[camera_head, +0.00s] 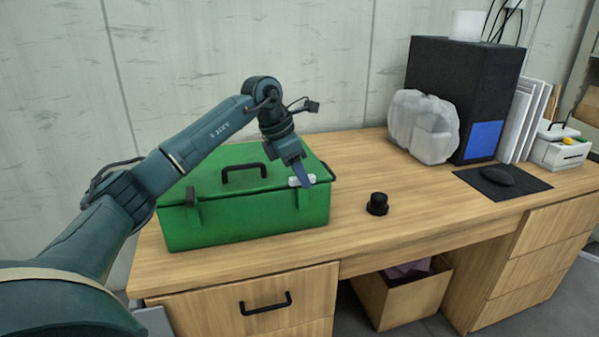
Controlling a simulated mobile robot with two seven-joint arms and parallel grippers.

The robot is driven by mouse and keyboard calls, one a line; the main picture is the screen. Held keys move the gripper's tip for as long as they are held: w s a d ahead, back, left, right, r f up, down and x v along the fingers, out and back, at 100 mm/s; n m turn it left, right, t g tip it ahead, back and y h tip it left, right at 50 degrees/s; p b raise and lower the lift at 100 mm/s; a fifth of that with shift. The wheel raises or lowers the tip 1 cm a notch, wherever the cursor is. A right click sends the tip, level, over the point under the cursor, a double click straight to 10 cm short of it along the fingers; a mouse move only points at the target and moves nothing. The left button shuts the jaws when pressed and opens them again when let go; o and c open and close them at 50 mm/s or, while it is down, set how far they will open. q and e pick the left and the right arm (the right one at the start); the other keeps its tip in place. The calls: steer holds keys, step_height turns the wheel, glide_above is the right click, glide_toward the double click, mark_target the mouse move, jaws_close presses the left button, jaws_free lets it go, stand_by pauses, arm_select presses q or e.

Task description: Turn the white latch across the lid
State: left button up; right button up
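A green box (247,215) with a closed lid stands on the left part of the desk. A black handle (244,170) sits on top of the lid. The white latch (296,182) is small and lies near the lid's front right corner. My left gripper (303,176) points down at that corner, right beside the latch. Its fingers partly cover the latch, and I cannot tell whether they touch it or how far apart they are. My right gripper is not in view.
The wooden desk (345,235) is clear in front of the box, except for a small black knob-like object (377,204). A translucent bag-like object (423,127), a black computer tower (462,90) and a mouse (497,175) on a dark mat are farther right. A wall stands behind.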

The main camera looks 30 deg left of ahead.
arm_select(q)
jaws_close()
stand_by(0.3)
